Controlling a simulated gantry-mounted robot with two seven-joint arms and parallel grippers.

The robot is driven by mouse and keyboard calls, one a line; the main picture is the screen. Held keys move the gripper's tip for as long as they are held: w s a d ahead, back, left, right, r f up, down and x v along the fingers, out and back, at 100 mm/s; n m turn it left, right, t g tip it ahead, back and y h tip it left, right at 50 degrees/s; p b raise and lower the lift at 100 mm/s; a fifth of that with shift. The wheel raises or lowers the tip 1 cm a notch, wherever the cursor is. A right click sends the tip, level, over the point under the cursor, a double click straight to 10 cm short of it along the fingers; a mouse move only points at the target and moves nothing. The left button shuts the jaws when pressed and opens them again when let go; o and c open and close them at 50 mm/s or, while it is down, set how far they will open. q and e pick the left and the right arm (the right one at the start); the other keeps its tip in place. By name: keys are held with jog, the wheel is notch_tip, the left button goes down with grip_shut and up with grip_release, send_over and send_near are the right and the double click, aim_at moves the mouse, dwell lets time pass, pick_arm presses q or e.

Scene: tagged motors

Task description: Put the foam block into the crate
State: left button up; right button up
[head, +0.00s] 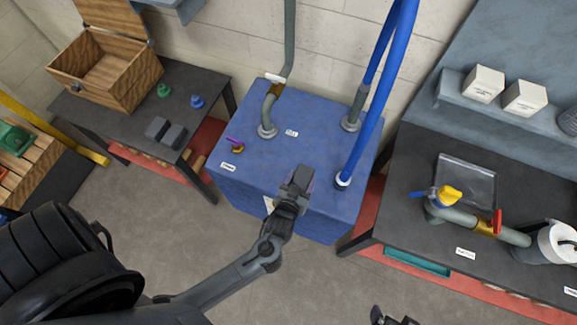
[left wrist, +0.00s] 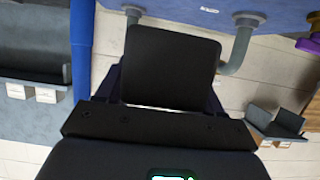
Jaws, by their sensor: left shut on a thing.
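My left gripper (head: 291,190) is shut on a dark grey block, which I take as the foam block (head: 300,176). It is over the blue cabinet's front part; the height above the top is hard to tell. In the left wrist view the block (left wrist: 172,68) fills the space between the fingers. An open wooden box with a raised lid (head: 118,86) stands on the dark table at the back left. A slatted wooden crate (head: 22,166) with a green thing in it is at the left edge. My right gripper (head: 393,318) barely shows at the bottom edge.
The blue cabinet (head: 250,190) carries pipes and a tall blue hose (head: 372,120). Green and blue knobs and a grey bracket (head: 165,132) lie near the wooden box.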

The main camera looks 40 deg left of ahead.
pick_arm(q)
jog(key=w+a+f+b, duration=0.1)
jog(key=a+f+b, duration=0.1)
jog(key=a+b, duration=0.1)
jog(key=w+a+f+b, duration=0.1)
jog(key=a+f+b, duration=0.2)
jog(key=w+a+f+b, duration=0.2)
jog(key=a+b, duration=0.2)
jog(key=shift+w+f, duration=0.1)
jog(key=shift+f, duration=0.15)
jog(key=shift+w+a, duration=0.15)
jog(key=shift+a, duration=0.2)
notch_tip(320, 180, down, 4)
jog(key=b, duration=0.5)
jog(key=shift+f, duration=0.1)
jog(key=o, duration=1.1)
